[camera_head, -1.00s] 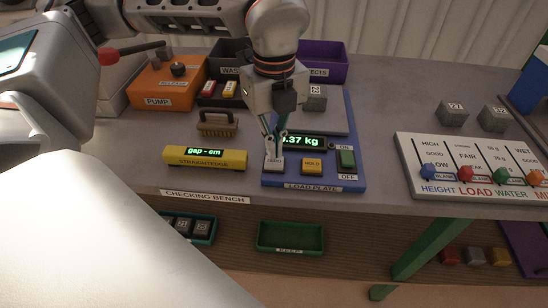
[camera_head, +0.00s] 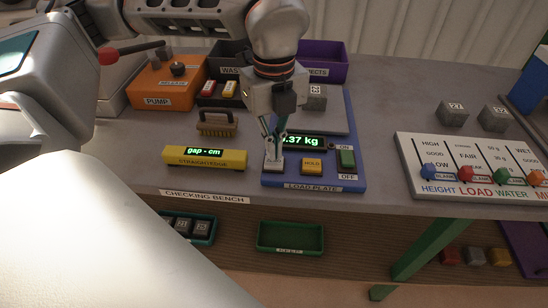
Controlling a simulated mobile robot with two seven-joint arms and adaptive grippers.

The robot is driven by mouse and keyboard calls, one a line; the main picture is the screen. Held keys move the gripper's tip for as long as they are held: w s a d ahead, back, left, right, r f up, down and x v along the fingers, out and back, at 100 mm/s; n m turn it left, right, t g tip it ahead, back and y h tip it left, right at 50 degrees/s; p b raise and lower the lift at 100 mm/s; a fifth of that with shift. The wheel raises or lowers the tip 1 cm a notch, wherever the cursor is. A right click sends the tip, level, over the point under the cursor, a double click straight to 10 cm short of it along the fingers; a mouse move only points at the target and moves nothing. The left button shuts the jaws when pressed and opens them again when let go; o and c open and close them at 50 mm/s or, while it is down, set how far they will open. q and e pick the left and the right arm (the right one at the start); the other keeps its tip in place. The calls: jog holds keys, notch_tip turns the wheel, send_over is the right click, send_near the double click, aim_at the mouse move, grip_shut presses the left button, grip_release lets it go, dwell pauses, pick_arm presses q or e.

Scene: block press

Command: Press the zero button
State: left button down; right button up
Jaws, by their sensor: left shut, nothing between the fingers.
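The zero button (camera_head: 273,165) is a pale key at the front left of the blue load plate (camera_head: 312,182). My left gripper (camera_head: 273,155) comes down from above, shut and empty, with its fingertips at the zero button and covering part of it. I cannot tell how far the button is pushed in. The display (camera_head: 303,142) reads what looks like .37 kg, its left end hidden by the gripper. A grey block (camera_head: 316,98) lies on the plate behind. My right gripper is not in view.
A yellow straightedge gauge (camera_head: 205,159) and a brush (camera_head: 217,124) lie left of the plate. An orange pump box (camera_head: 166,88) stands behind them. A slider board (camera_head: 470,172) and grey blocks (camera_head: 453,113) are at right. Bench is clear between plate and board.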

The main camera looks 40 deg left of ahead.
pick_arm(q)
jog(key=shift+f+b, duration=0.4)
jog(key=shift+f, duration=0.65)
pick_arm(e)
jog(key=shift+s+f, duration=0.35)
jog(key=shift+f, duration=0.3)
pick_arm(q)
jog(key=shift+r, duration=0.1)
jog(key=shift+r+p, duration=1.8)
jog(key=shift+r, duration=1.05)
jog(key=shift+f, duration=0.1)
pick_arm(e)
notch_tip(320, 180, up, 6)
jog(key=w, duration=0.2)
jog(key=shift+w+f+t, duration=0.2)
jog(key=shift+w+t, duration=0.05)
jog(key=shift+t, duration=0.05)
pick_arm(q)
jog(key=shift+s, duration=0.1)
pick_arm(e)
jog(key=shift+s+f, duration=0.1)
